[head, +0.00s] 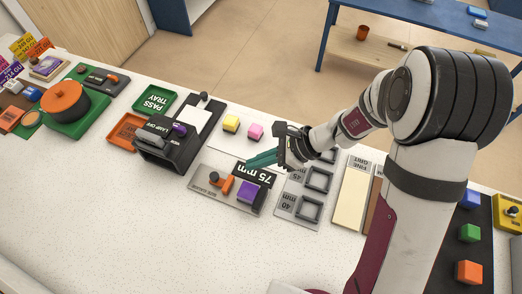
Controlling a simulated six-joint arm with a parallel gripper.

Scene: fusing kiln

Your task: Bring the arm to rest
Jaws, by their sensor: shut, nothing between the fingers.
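My gripper (262,160) shows in the head view near the middle of the white worktop. Its teal fingers are shut and empty, and point left. My white and black arm reaches in from the right. The exact height of the fingers above the worktop is hard to tell.
A purple block (247,191) lies on the plate below the fingers. A dark lamp box (165,148) stands left. The front worktop (130,220) is clear.

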